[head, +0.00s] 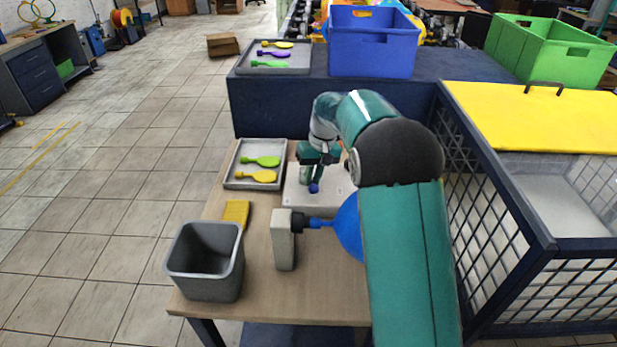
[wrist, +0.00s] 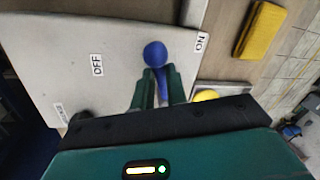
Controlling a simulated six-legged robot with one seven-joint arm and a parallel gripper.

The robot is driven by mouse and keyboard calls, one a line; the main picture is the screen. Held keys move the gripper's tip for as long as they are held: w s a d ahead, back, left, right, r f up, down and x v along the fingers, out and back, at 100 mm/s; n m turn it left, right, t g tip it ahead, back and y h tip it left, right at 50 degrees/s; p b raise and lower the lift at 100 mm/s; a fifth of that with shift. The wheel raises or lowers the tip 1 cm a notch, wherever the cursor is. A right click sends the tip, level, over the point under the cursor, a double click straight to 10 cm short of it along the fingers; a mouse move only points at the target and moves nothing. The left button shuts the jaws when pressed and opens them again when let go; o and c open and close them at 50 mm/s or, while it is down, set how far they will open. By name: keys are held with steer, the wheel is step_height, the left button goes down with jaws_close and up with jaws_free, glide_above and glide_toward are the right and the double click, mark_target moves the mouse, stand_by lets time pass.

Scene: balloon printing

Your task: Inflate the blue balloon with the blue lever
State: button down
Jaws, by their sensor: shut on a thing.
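The blue lever has a round blue knob (wrist: 155,53) and a thin blue shaft. It stands on a pale grey panel (wrist: 80,40) between the OFF and ON labels, slightly nearer ON. The knob (head: 314,188) also shows in the head view. My gripper (wrist: 156,86) is shut on the lever's shaft just below the knob; it also shows in the head view (head: 311,176). The blue balloon (head: 347,227) looks rounded and swollen and sits on the dark nozzle of a beige block (head: 284,240). My arm hides its right side.
A grey bin (head: 206,262) and a yellow cloth-like item (head: 236,214) are on the table's left. A grey tray (head: 233,172) holds a green and a yellow balloon. Behind stand a blue crate (head: 372,45) and a green crate (head: 545,50). A mesh-sided cage (head: 490,200) borders the right.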

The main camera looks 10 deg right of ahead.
steer(key=d+n, duration=0.1)
steer(key=n, duration=0.1)
steer(key=d+n, duration=0.1)
steer(key=shift+w+f+n+g, duration=0.1)
steer(key=shift+w+n+g, duration=0.2)
steer(key=shift+n+g, duration=0.1)
steer(key=n, duration=0.1)
steer(key=w+d+n, duration=0.1)
steer(key=shift+n+h, duration=0.3)
steer(key=shift+n, duration=0.1)
steer(key=n, duration=0.1)
steer(key=w+d+n+g, duration=0.1)
steer(key=n, duration=0.1)
steer(key=shift+w+h, duration=0.2)
steer(key=shift+h, duration=0.1)
steer(key=shift+w+d+n+h, duration=0.2)
steer(key=shift+w+n, duration=0.25)
steer(key=shift+n, duration=0.6)
steer(key=shift+w+d+n+h, duration=0.15)
steer(key=shift+w+n, duration=0.3)
steer(key=shift+n, duration=0.6)
steer(key=shift+d, duration=0.15)
steer(key=c, duration=1.4)
jaws_free()
steer(key=shift+w+a, duration=0.1)
steer(key=shift+a, duration=0.1)
step_height(320, 180, up, 8)
steer(key=w, duration=0.1)
steer(key=shift+w+f, duration=0.2)
steer(key=shift+f, duration=0.05)
